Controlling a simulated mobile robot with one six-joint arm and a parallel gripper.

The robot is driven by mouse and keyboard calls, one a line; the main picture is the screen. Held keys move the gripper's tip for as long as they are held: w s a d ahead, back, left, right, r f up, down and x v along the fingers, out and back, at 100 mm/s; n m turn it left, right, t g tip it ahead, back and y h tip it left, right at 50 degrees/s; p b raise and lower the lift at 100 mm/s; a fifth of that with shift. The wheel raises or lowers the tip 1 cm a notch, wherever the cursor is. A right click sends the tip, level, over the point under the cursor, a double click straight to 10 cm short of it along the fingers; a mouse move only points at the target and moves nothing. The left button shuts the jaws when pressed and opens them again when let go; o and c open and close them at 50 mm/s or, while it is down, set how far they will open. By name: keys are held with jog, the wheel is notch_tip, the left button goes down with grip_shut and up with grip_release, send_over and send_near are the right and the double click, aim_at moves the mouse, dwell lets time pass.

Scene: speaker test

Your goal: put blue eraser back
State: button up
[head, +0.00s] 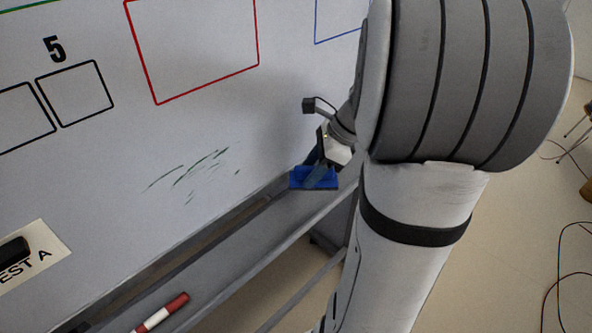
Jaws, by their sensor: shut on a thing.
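The blue eraser (325,184) is at the whiteboard's lower edge, just above or at the right part of the grey tray (240,243); I cannot tell whether it touches the tray. My gripper (315,172) is shut on the eraser. My arm covers much of the right side and hides part of the gripper and the tray's far end. The whiteboard (270,120) rises behind, with smudged dark green marks (195,168) left of the gripper.
A red and white marker (160,313) lies on the tray at lower left. A black object (14,252) sits on a paper label at the left edge. Cables (562,265) lie on the floor at right. The tray between marker and eraser looks clear.

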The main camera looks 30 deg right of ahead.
jog(key=f, duration=0.1)
jog(key=w+f, duration=0.1)
jog(key=shift+a+f, duration=0.2)
jog(key=shift+f, duration=0.15)
notch_tip(320, 180, down, 4)
jog(key=shift+w+r, duration=0.1)
jog(key=shift+w+a+f+p, duration=0.1)
jog(key=shift+w+f+p, duration=0.2)
jog(key=shift+w+p, duration=0.05)
jog(key=shift+f, duration=0.3)
jog(key=o, duration=0.9)
